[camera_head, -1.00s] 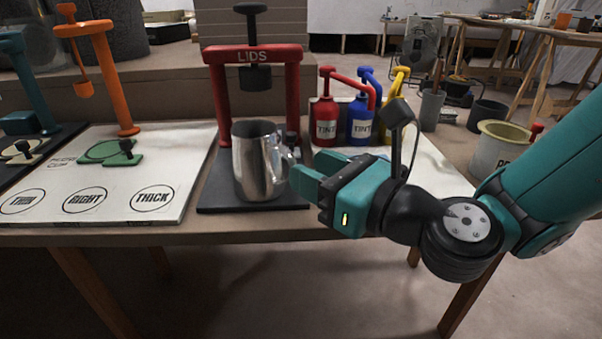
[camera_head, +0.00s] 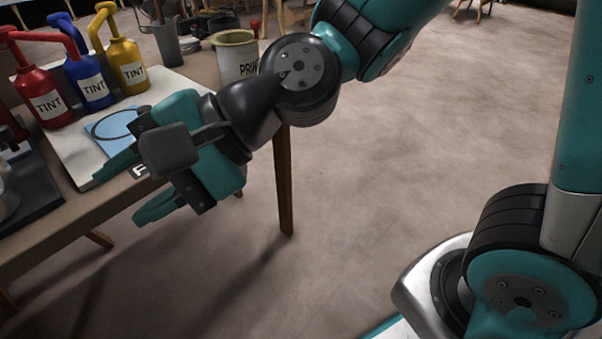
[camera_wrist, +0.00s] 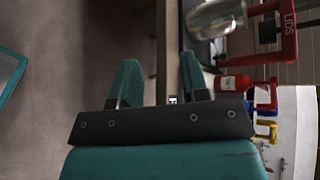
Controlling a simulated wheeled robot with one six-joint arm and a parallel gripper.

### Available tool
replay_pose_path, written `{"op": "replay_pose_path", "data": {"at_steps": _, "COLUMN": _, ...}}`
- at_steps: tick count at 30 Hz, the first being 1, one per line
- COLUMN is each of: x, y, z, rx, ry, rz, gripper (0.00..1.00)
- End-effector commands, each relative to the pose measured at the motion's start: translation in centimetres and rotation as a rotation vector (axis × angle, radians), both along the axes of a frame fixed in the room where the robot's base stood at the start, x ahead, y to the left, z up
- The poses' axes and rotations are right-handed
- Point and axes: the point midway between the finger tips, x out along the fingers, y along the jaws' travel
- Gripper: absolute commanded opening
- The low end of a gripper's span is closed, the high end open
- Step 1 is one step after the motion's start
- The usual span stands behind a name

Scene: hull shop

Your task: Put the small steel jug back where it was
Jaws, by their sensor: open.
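The small steel jug (camera_wrist: 215,17) shows at the top of the wrist view, by the red LIDS press (camera_wrist: 288,38). In the head view only a sliver of the jug (camera_head: 7,203) shows at the left edge, over the press's dark base plate (camera_head: 36,185); the rest is cut off. My gripper (camera_head: 125,190) is open and empty at the table's front edge, to the right of the jug and apart from it. Its two spread fingers also show in the wrist view (camera_wrist: 158,80), with nothing between them.
Red (camera_head: 45,97), blue (camera_head: 90,82) and yellow (camera_head: 128,65) tint bottles stand on a white board behind my gripper. A light-blue pad (camera_head: 112,124) lies in front of them. A primer pot (camera_head: 236,58) stands beyond my wrist. The floor (camera_head: 400,150) right of the table is clear.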

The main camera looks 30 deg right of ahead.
Motion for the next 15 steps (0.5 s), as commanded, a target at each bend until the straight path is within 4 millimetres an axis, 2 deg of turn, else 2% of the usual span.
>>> {"op": "replay_pose_path", "data": {"at_steps": 1, "x": -0.5, "y": -1.9, "z": -0.4, "rx": -0.125, "ry": -0.17, "rz": 0.1, "gripper": 0.41}}
{"op": "replay_pose_path", "data": {"at_steps": 3, "x": -1.3, "y": -5.0, "z": -1.5, "rx": -0.311, "ry": -0.379, "rz": 0.269, "gripper": 0.41}}
{"op": "replay_pose_path", "data": {"at_steps": 6, "x": -2.3, "y": -9.6, "z": -2.5, "rx": -0.53, "ry": -0.574, "rz": 0.499, "gripper": 0.41}}
{"op": "replay_pose_path", "data": {"at_steps": 9, "x": -3.3, "y": -13.3, "z": -2.9, "rx": -0.672, "ry": -0.67, "rz": 0.688, "gripper": 0.41}}
{"op": "replay_pose_path", "data": {"at_steps": 12, "x": -4.1, "y": -15.7, "z": -3.0, "rx": -0.745, "ry": -0.706, "rz": 0.813, "gripper": 0.41}}
{"op": "replay_pose_path", "data": {"at_steps": 15, "x": -4.5, "y": -16.5, "z": -3.0, "rx": -0.771, "ry": -0.718, "rz": 0.872, "gripper": 0.41}}
